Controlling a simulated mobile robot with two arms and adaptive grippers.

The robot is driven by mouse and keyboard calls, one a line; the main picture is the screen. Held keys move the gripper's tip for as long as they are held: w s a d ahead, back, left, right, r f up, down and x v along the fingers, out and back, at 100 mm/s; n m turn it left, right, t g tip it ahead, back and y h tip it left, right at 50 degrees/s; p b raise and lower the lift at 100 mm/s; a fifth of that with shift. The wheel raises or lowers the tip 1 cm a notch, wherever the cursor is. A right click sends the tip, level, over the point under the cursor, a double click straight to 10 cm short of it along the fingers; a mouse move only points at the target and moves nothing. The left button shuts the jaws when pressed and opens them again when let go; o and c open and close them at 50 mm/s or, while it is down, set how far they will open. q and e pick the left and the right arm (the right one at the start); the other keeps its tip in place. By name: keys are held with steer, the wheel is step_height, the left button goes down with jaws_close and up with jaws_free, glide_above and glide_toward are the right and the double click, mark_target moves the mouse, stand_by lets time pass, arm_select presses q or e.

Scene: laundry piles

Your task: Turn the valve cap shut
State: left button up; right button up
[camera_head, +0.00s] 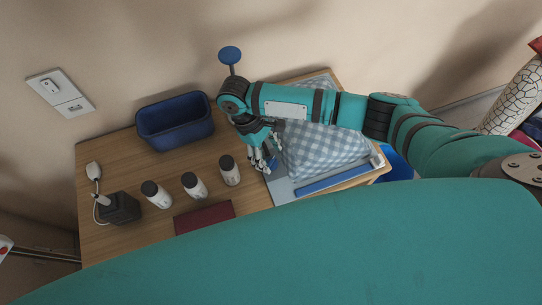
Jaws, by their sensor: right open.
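A round blue cap (230,55) on a thin upright stem shows against the wall behind the table; it may be the valve cap. The lower end of its stem is hidden behind my right arm's wrist. My right gripper (262,160) is open and points down over the table, just right of the bottles and beside a checkered cloth. It is well below the blue cap and apart from it. I cannot see anything between its fingers. My left gripper is not in view.
The wooden table (110,156) holds a dark blue bin (175,122), several dark-capped white bottles, including one (230,171) near my gripper, a black box (121,208), a dark red book (204,218) and a blue-white checkered cloth (325,150). Bare wood lies between bin and bottles.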

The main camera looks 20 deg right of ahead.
steer(key=shift+x, duration=1.15)
steer(key=shift+w, duration=0.1)
steer(key=c, duration=1.2)
steer(key=shift+o, duration=0.2)
steer(key=shift+r+n+p, duration=0.15)
steer(key=shift+n+p, duration=0.45)
steer(key=shift+p, duration=0.1)
steer(key=shift+h, duration=0.3)
steer(key=o, duration=1.2)
steer(key=shift+c, duration=0.2)
steer(key=v, duration=1.1)
steer(key=shift+a+r, duration=0.2)
steer(key=shift+r, duration=0.2)
